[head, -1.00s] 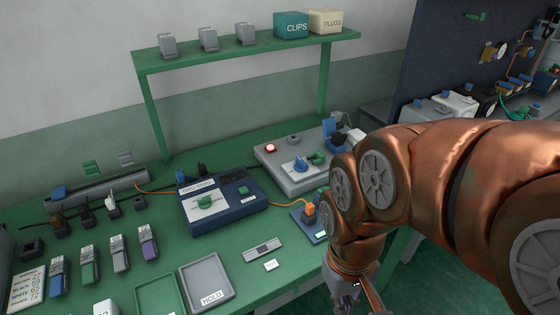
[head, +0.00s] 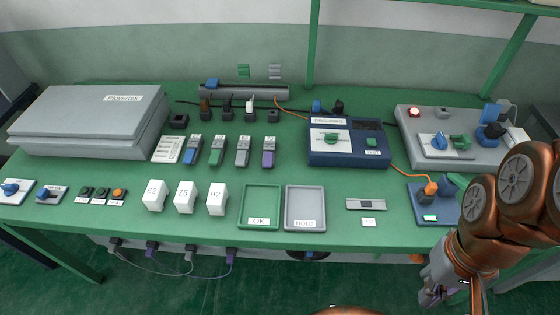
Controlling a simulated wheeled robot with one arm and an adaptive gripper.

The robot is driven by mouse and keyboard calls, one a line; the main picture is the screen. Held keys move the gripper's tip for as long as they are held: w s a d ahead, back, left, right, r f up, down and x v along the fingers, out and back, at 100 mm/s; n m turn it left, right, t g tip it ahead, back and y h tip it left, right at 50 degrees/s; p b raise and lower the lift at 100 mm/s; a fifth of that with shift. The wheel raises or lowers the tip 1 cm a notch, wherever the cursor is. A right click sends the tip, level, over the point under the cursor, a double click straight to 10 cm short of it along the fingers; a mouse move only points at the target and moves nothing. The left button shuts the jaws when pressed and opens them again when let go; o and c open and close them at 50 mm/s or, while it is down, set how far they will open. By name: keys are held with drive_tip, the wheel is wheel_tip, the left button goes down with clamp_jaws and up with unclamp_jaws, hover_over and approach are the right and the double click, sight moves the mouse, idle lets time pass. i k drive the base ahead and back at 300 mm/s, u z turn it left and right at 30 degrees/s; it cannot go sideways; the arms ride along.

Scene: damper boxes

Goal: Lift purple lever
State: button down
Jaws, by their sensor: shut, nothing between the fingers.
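Several small grey boxes with coloured lower parts lie in a row on the green bench. The one at the right end has a purple part (head: 268,158), which I take to be the purple lever. It looks flat on its box, and nothing touches it. My gripper (head: 434,293) is at the lower right, in front of the bench's front edge and well to the right of the purple part. It is shut and empty, small in view, with its fingertips close to the bottom of the picture.
The other coloured boxes (head: 217,150) stand left of the purple one. A green OK tray (head: 262,191) and a grey HOLD tray (head: 305,191) lie in front. A blue tester (head: 345,155) stands to the right. Purple-ended plugs (head: 230,257) hang below the front edge.

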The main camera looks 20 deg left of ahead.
sight(268, 159)
drive_tip(key=u, duration=3.9)
drive_tip(key=k, duration=0.55)
drive_tip(key=z, duration=0.55)
